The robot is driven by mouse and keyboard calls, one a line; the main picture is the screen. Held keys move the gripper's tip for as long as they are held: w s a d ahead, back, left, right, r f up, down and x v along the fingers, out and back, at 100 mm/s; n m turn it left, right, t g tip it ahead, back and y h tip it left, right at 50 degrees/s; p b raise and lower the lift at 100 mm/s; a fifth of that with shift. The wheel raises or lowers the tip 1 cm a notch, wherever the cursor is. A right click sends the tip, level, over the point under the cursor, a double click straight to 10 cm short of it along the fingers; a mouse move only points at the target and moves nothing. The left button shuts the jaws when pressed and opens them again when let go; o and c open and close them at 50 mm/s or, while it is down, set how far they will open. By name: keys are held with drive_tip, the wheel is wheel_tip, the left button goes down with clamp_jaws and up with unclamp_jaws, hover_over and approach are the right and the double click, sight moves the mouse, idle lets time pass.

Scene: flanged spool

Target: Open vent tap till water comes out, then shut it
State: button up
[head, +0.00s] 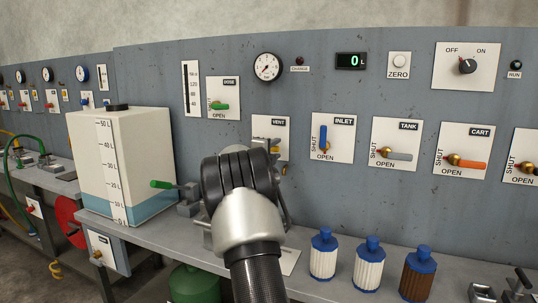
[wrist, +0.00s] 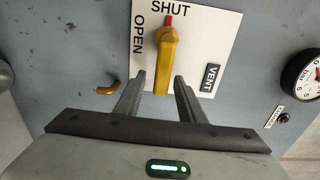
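The vent tap has a yellow lever (wrist: 167,50) with a red tip on a white plate marked SHUT and OPEN. In the wrist view the red tip points at SHUT. My gripper (wrist: 160,80) is open, with one finger on each side of the lever's lower end and gaps showing. I cannot tell how deep the fingertips reach. A small yellow spout (wrist: 107,87) shows left of the fingers, with no water visible at it. In the head view the VENT plate (head: 272,125) is partly hidden behind my arm.
Right of the vent are the INLET (head: 323,138), TANK (head: 396,155) and CART (head: 466,160) taps on the panel. A tank (head: 120,150) with a little blue water stands left on the bench. Filter cartridges (head: 369,265) stand at the front right. The litre display (head: 351,61) reads 0.

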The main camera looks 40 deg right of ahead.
drive_tip(key=v, duration=1.7)
drive_tip(key=shift+p, duration=0.35)
drive_tip(key=shift+a, duration=0.1)
drive_tip(key=s+a+r+n+t+y, duration=0.1)
drive_tip(key=a+r+n+t+y, duration=0.15)
drive_tip(key=a+n+y, duration=0.8)
drive_tip(key=s+a+r+n+t+y, duration=0.1)
drive_tip(key=s+a+n+t+y, duration=0.35)
drive_tip(key=a, duration=1.05)
drive_tip(key=s+a+f+n+g+y, duration=0.2)
drive_tip(key=s+a+f+n+g, duration=0.35)
drive_tip(key=s+a+n, duration=0.5)
drive_tip(key=s+f+n+g, duration=0.2)
drive_tip(key=s+f+n, duration=0.1)
drive_tip(key=s, duration=0.5)
drive_tip(key=s+f+n+g, duration=0.2)
drive_tip(key=s+f, duration=0.2)
drive_tip(key=s, duration=0.3)
wheel_tip(320, 180, up, 25)
drive_tip(key=h+p, duration=0.1)
drive_tip(key=p, duration=2.3)
drive_tip(key=shift+s+p, duration=0.35)
